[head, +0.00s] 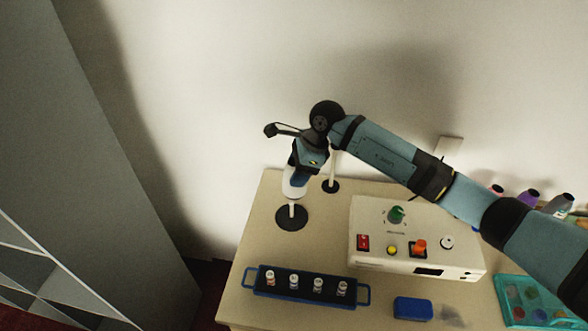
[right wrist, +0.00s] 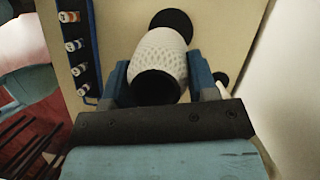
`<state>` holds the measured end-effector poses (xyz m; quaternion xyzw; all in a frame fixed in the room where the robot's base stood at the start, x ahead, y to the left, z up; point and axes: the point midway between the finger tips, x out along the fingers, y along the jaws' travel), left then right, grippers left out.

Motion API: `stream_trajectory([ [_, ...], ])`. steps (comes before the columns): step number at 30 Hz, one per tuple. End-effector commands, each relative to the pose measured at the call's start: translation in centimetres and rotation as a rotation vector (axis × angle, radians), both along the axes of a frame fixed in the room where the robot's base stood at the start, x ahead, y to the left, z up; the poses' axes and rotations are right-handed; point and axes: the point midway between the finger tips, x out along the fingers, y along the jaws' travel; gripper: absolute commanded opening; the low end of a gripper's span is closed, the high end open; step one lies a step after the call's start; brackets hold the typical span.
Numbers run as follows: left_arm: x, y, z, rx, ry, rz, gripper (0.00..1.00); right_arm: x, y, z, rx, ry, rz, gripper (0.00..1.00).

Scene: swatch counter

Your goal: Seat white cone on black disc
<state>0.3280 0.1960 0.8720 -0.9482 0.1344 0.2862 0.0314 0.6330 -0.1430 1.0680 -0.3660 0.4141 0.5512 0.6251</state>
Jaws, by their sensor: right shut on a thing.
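My right gripper (head: 296,180) is shut on the white cone (head: 294,188), with one blue finger on each side of it. In the right wrist view the cone (right wrist: 163,52) has a textured white surface and a dark round end facing the camera. In the head view the cone is above a black disc (head: 287,224) with a thin white post (head: 292,209). Part of the post shows between cone and disc, so the cone is off the disc. I cannot tell whether the post's tip is inside it. The disc (right wrist: 173,20) is partly hidden behind the cone in the wrist view.
A second dark disc (head: 331,187) with a white post stands close behind, to the right. A white control box (head: 385,246) is right of the first disc. A blue rack (head: 308,290) of small spools is in front. A blue block (head: 413,308) lies near the front edge.

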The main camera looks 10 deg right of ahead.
Motion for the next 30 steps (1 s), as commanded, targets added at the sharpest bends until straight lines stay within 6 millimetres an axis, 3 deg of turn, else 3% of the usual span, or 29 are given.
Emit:
stream_trajectory([
  [6,0.1,-0.1,0.0,-0.001,-0.002,-0.001,0.43,1.1,0.6,-0.3,0.000,0.001,-0.145,0.27],
  [30,0.0,-0.3,-1.1,-0.004,0.000,-0.004,0.43,1.1,0.6,-3.5,-0.001,0.002,-0.150,0.27],
])
